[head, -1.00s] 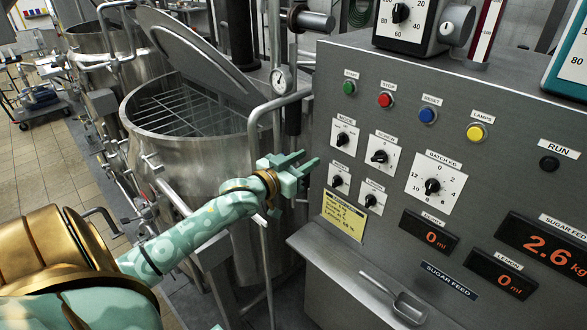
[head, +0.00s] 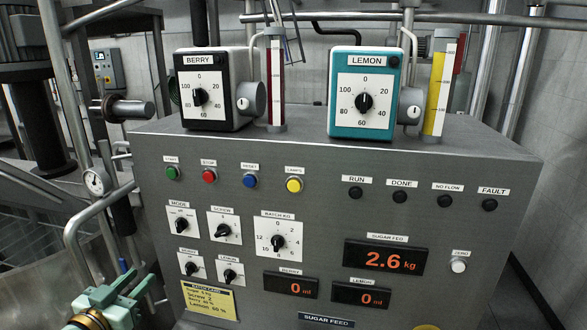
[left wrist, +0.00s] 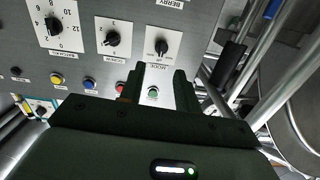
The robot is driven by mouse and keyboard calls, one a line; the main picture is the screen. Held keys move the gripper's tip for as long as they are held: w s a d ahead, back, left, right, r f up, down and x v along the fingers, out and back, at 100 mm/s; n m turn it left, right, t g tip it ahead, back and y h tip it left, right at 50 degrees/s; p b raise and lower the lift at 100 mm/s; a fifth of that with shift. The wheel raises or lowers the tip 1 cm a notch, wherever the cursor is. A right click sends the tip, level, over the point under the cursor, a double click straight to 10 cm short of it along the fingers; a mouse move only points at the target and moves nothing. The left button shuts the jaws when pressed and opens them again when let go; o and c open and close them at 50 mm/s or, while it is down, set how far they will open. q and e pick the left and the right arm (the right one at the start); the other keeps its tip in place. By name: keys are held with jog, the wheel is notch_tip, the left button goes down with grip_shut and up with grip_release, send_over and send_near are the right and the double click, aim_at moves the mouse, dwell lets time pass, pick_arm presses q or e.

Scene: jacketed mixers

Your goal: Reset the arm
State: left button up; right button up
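My left gripper (head: 128,292) is mint green with a brass-coloured wrist, at the lower left of the head view. It is in front of the lower left of the grey control panel (head: 330,215). In the left wrist view its two dark fingers stand apart with nothing between them; the gripper (left wrist: 159,78) is open. The panel shows upside down beyond them, with the green start button (left wrist: 153,92) seen in the gap and the mode dial (left wrist: 161,46) past the fingertips. I see no contact with the panel. My right gripper is out of view.
Berry (head: 211,88) and lemon (head: 364,93) dosing boxes stand on the panel's top, beside sight tubes. The sugar display (head: 385,257) reads 2.6 kg. A yellow batch card (head: 209,300) is near my gripper. Pipes and a gauge (head: 97,181) stand close on the left.

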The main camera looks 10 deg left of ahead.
pick_arm(q)
jog(key=s+d+f+m+g+y, duration=0.1)
jog(key=s+d+f+m+g, duration=0.15)
jog(key=s+d+f, duration=0.35)
jog(key=s+d+f+m+g+y, duration=0.2)
jog(key=s+f+g, duration=0.15)
jog(key=s, duration=0.25)
jog(key=s+d+f+m+g+y, duration=0.1)
jog(key=s+f+g+y, duration=0.1)
jog(key=s+g, duration=0.35)
jog(key=s+d+f+g+h+b, duration=0.15)
jog(key=f+b, duration=0.25)
jog(key=f, duration=0.9)
jog(key=s+d+f+b, duration=0.2)
jog(key=s+f+b, duration=0.15)
jog(key=f, duration=1.05)
jog(key=s+d+f+h+b, duration=0.15)
jog(key=f+b, duration=0.35)
jog(key=f, duration=0.8)
jog(key=s+f+n+g+b, duration=0.1)
jog(key=s+f+b, duration=0.3)
jog(key=s+f, duration=0.6)
jog(key=s+f+n+g+b, duration=0.2)
jog(key=s+f+b, duration=0.3)
jog(key=s+f, duration=0.5)
notch_tip(320, 180, down, 4)
jog(key=shift+a+f+h, duration=0.15)
jog(key=shift+a+h, duration=0.05)
jog(key=shift+h, duration=0.2)
